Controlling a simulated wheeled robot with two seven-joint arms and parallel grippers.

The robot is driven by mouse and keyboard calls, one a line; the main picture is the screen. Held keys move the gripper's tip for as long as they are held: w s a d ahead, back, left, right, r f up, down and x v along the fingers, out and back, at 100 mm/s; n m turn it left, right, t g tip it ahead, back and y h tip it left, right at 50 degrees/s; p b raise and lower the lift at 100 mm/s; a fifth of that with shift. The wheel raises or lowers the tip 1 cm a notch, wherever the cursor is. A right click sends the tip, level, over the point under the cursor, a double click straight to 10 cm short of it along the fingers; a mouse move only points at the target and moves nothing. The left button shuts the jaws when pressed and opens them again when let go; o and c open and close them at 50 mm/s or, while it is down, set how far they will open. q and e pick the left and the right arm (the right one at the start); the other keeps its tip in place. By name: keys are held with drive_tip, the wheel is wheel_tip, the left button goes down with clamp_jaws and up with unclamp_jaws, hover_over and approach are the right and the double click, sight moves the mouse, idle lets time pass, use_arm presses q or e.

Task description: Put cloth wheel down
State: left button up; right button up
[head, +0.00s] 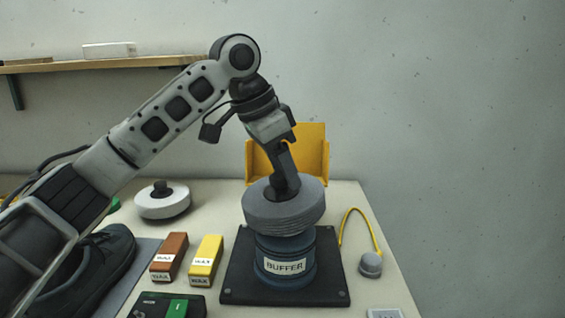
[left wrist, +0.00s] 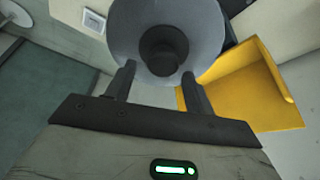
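The cloth wheel (head: 284,211), grey and layered with a dark hub, sits level on top of the blue buffer motor (head: 268,257). In the left wrist view the wheel (left wrist: 128,32) faces the camera, its black hub knob (left wrist: 163,58) near the fingertips. My left gripper (head: 284,183) points down at the hub from above. In the left wrist view its two fingers (left wrist: 159,80) stand apart, one on each side of the knob, with a small gap visible. The fingertips are hard to see in the head view. My right gripper is not in view.
A white wheel (head: 163,203) with a dark hub lies on the table at left. Brown (head: 169,257) and yellow (head: 206,261) wax bars, a dark shoe (head: 100,262), a yellow holder (head: 314,150) and a grey knob with yellow cable (head: 370,264) surround the buffer.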

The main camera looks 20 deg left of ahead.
use_arm(q)
drive_tip(key=shift+r, duration=0.25)
drive_tip(key=p+v, duration=0.1)
drive_tip(key=v, duration=1.1)
drive_tip(key=shift+s, duration=0.1)
